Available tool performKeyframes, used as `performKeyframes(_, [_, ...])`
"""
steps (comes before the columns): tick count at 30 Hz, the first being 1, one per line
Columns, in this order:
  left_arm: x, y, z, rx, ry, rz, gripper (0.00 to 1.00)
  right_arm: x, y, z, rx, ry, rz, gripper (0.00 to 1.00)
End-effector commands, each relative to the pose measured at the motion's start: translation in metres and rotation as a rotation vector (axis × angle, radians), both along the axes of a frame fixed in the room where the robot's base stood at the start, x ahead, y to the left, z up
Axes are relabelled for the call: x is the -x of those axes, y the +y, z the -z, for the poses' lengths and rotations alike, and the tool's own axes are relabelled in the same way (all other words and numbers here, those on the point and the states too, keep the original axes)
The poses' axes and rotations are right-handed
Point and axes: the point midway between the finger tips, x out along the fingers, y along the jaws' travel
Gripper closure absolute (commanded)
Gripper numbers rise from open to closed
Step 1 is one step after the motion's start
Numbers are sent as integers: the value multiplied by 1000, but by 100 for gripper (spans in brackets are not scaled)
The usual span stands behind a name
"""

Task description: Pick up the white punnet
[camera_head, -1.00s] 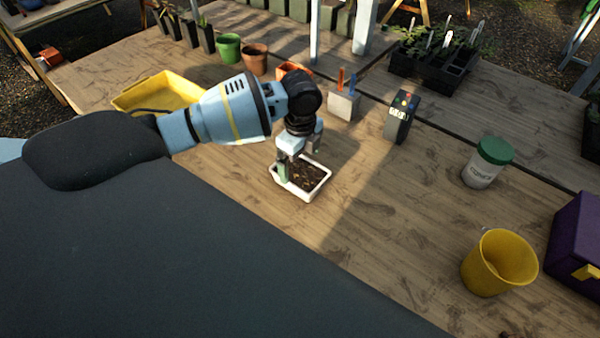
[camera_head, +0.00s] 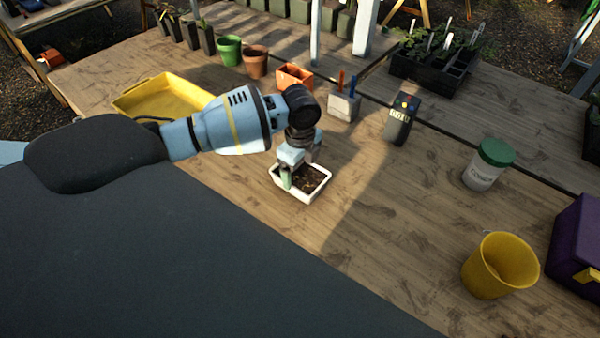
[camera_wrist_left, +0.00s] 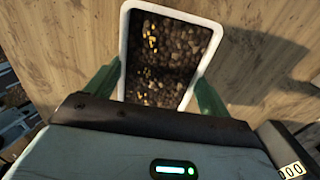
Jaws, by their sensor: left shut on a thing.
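The white punnet (camera_head: 304,197), a small rectangular tray with dark soil and yellowish bits in it, is on or just above the wooden table; I cannot tell which. My left gripper (camera_head: 298,180) is above the punnet, with its fingers down at it. In the left wrist view the punnet's white rim (camera_wrist_left: 124,40) sits between the two green fingers of my left gripper (camera_wrist_left: 152,88), one at each long side. The gripper is shut on the punnet. The punnet's near end is hidden behind the gripper body there. My right gripper is not in view.
A yellow tray (camera_head: 128,108) stands behind my left arm. A yellow bucket (camera_head: 490,275) and a green-lidded tub (camera_head: 483,172) are at right. Table in front is clear.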

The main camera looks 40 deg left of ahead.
Motion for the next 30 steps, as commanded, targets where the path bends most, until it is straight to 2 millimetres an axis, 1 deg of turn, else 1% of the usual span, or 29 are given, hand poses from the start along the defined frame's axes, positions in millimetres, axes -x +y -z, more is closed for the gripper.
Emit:
performKeyframes(5, [-1, 0, -3, 0, -2, 0, 48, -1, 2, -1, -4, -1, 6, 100])
performKeyframes(8, [-1, 0, -8, 0, -3, -1, 48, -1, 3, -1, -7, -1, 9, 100])
performKeyframes(11, [-1, 0, -17, 0, -4, -1, 48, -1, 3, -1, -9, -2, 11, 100])
performKeyframes(15, [-1, 0, -38, 1, -5, 0, 48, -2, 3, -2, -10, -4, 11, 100])
performKeyframes(20, [11, -34, -39, 3, -2, 7, 48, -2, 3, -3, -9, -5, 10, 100])
performKeyframes(27, [30, -89, -44, 4, -2, 6, 48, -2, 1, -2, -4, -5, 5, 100])
performKeyframes(30, [38, -108, -46, 4, -1, 6, 48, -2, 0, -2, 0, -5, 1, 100])
